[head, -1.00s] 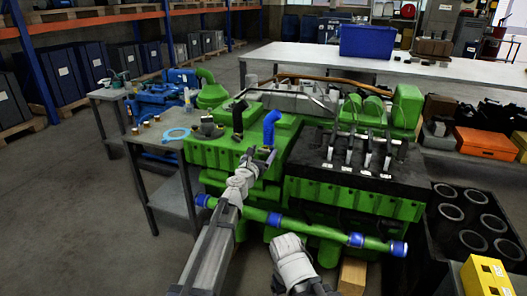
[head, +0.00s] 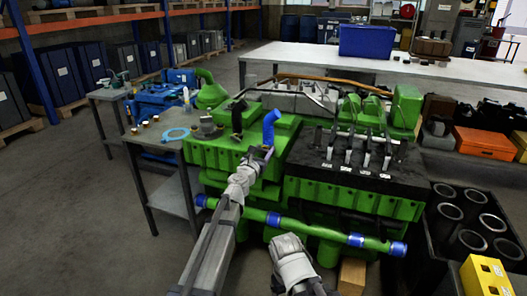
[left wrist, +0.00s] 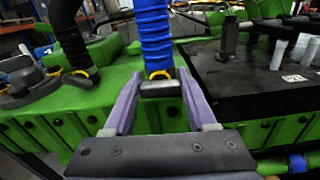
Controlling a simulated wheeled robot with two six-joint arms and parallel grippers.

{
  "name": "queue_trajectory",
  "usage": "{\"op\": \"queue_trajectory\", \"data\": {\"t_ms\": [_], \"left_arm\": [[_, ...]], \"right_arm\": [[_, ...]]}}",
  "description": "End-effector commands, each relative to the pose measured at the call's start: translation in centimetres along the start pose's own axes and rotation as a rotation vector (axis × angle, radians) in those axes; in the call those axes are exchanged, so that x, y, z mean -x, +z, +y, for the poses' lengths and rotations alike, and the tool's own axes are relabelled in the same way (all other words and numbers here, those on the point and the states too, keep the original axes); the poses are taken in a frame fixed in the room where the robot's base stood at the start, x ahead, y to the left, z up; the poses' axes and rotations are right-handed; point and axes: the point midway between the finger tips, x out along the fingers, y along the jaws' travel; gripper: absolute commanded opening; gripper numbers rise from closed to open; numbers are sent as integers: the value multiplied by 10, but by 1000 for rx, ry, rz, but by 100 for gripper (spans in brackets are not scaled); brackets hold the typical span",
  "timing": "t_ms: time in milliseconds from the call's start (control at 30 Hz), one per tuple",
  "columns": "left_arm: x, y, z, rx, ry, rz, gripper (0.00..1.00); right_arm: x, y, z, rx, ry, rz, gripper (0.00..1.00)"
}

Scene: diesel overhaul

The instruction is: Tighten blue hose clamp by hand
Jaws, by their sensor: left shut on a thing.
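The blue ribbed hose (head: 269,127) stands up from the green engine (head: 225,152); it also shows large at top centre in the left wrist view (left wrist: 156,40). A yellow-orange ring (left wrist: 159,75) is around its lower end, with a dark cylindrical piece (left wrist: 160,89) in front. I take these to be the clamp, though it does not look blue. My left gripper (head: 262,152) is at the hose's base. In the left wrist view its two purple-grey fingers (left wrist: 160,92) are shut on the dark piece from both sides.
A black bent hose (head: 238,115) stands left of the blue one. A green pipe with blue bands (head: 300,226) runs along the engine's front. Upright injector-like parts (head: 350,150) stand on the dark block to the right. A grey side table (head: 160,137) is at left.

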Motion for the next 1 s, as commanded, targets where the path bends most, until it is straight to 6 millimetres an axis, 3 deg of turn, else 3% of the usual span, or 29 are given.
{"op": "queue_trajectory", "data": {"t_ms": [167, 467, 1000], "left_arm": [[0, 0, 0, 0, 0, 0, 2], [0, 0, 0, -67, 0, 0, 1], [0, 0, -2, -448, 0, 0, 1]], "right_arm": [[0, 0, 0, 0, 0, 0, 81], [0, 0, 0, 0, 0, 0, 81], [-1, 0, 0, 0, 0, 0, 81]]}}
